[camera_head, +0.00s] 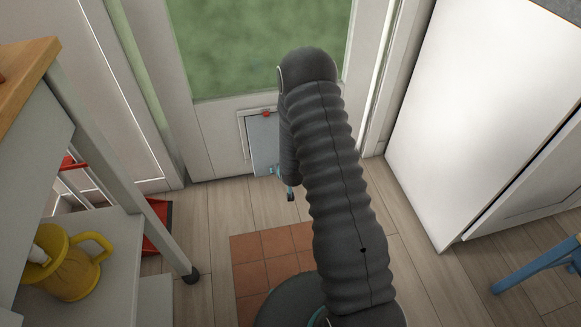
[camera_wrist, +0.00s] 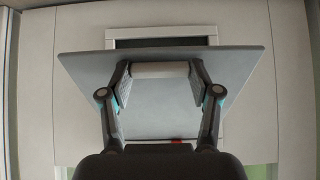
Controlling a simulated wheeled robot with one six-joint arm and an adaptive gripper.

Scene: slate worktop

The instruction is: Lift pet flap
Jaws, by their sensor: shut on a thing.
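The pet flap (camera_head: 263,143) is a pale grey panel in a white frame, low in the door; my arm hides its right part. In the wrist view the flap (camera_wrist: 160,108) fills the middle, tilted out from its frame (camera_wrist: 210,33), with a dark gap along the edge at the top of the picture. My gripper (camera_wrist: 158,74) is shut on the light bar-like handle (camera_wrist: 160,69) on the flap. A red part (camera_head: 265,114) sits at the top of the flap frame. In the head view my gripper (camera_head: 290,190) is mostly hidden behind my arm.
A trolley (camera_head: 105,250) with a yellow jug (camera_head: 65,262) stands at left. A red dustpan-like object (camera_head: 158,225) is behind it. A white cabinet (camera_head: 460,110) is at right, with a blue stool-like object (camera_head: 535,265). A terracotta mat (camera_head: 262,262) lies on the wood floor.

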